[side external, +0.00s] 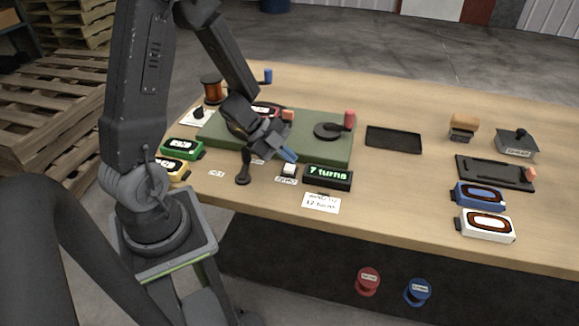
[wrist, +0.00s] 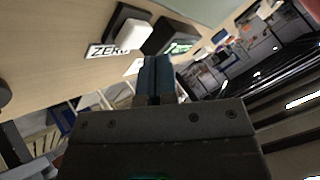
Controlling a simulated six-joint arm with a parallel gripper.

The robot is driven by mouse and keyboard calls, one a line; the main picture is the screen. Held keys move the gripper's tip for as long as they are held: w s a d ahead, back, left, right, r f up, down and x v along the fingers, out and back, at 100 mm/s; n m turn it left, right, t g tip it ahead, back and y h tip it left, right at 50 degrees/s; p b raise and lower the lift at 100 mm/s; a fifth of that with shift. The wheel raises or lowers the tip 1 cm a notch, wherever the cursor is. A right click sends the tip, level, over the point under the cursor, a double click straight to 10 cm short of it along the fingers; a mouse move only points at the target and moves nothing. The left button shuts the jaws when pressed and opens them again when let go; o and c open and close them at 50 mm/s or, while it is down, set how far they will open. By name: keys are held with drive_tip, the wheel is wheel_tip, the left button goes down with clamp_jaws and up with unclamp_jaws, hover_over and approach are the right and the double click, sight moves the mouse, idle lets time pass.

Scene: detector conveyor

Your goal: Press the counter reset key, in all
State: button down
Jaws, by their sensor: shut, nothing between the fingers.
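The counter (side external: 328,178) is a black box whose green display reads "7 turns"; part of it also shows in the wrist view (wrist: 172,40). Left of it is the reset key (side external: 289,169), a white cap on a black base, with a label reading ZERO (wrist: 107,49) in the wrist view. The key also shows in the wrist view (wrist: 131,35), beyond my fingertips. My gripper (side external: 289,156) has its blue fingers shut and empty, pointing down just above the key. A small gap seems to separate them, but I cannot tell surely.
A green board (side external: 335,151) with a red-handled crank (side external: 349,120) lies behind. A black lever knob (side external: 243,180) stands left of the key. A card reading 12 turns (side external: 321,203) lies in front. A dark tray (side external: 393,139) and coloured coil parts (side external: 480,195) lie right.

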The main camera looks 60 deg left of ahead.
drive_tip(key=shift+f, duration=0.15)
drive_tip(key=shift+f, duration=0.3)
drive_tip(key=shift+f, duration=0.3)
idle(0.8)
drive_tip(key=shift+s+f, duration=0.25)
drive_tip(key=shift+f, duration=0.3)
idle(0.6)
drive_tip(key=shift+r, duration=0.1)
drive_tip(key=shift+s+a+r, duration=0.1)
drive_tip(key=shift+r, duration=0.65)
